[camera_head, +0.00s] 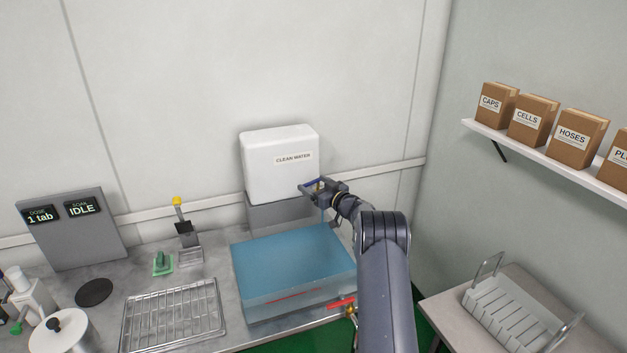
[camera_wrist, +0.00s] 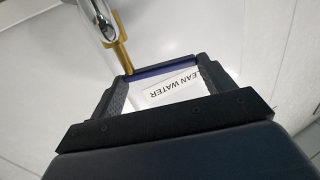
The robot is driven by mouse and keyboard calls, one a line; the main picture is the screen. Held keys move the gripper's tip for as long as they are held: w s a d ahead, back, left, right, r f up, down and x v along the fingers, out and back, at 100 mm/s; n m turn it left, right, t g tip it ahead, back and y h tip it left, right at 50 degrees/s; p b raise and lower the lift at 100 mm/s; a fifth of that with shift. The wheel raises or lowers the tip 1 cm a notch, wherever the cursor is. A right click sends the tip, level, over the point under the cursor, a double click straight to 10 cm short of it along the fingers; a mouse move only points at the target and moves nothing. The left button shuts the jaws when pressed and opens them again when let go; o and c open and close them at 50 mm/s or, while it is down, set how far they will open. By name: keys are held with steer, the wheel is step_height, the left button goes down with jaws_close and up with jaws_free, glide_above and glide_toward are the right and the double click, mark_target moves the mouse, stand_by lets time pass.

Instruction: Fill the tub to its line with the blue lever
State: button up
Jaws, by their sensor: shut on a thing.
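The blue lever (camera_head: 313,183) is on the tap in front of the white CLEAN WATER tank (camera_head: 272,165). My gripper (camera_head: 316,188) is shut on it. In the wrist view the lever (camera_wrist: 160,71) spans between the two fingertips, beside a brass stem and a chrome spout (camera_wrist: 93,18). A thin bluish streak, which looks like running water, drops below the tap toward the tub. The clear tub (camera_head: 262,311) stands below on the counter and holds bluish water. A red line (camera_head: 295,296) marks its front wall.
A red handle (camera_head: 341,304) is at the tub's front right. A wire rack (camera_head: 172,316) lies left of the tub. A dosing display (camera_head: 70,228) stands at far left. A shelf with boxes (camera_head: 573,138) and a white rack (camera_head: 515,310) are at right.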

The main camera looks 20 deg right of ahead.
steer(key=shift+d+r+n+g+y, duration=0.15)
steer(key=shift+r+n+g+y, duration=0.15)
steer(key=shift+n+y, duration=0.35)
steer(key=shift+f, duration=0.1)
steer(key=o, duration=1.4)
steer(key=shift+s+f, duration=0.1)
steer(key=b+v, duration=0.2)
steer(key=v, duration=0.8)
steer(key=shift+s+d+b, duration=0.15)
steer(key=shift+s+b, duration=0.2)
